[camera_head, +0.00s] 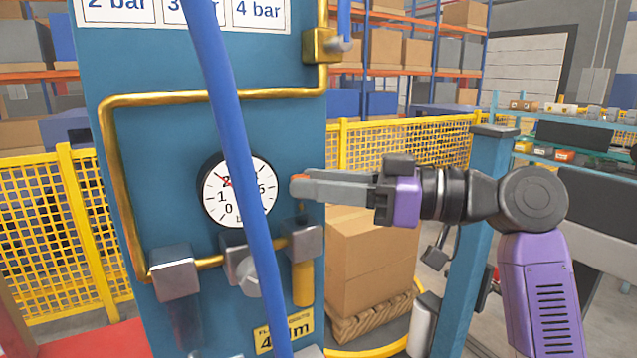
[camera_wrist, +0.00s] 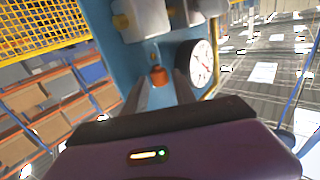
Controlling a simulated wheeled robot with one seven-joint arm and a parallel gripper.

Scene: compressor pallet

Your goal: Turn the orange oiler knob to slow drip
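The orange oiler knob (camera_head: 298,177) shows in the head view at the tip of my gripper (camera_head: 304,187), above a grey block (camera_head: 303,240) with a yellow bowl (camera_head: 302,284) under it. In the wrist view the knob (camera_wrist: 159,75) lies between the two fingertips of my gripper (camera_wrist: 159,84). A gap shows between the knob and each finger, so the gripper looks open around it. I cannot tell how deep the knob sits between the fingers. In the head view the fingers hide part of the knob.
A round pressure gauge (camera_head: 243,191) is left of the knob, partly behind a blue hose (camera_head: 235,130). Grey blocks (camera_head: 174,275) hang on a brass pipe (camera_head: 112,170). A blue post (camera_head: 483,200) stands behind my arm. Boxes (camera_head: 368,260) are stacked beyond the panel.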

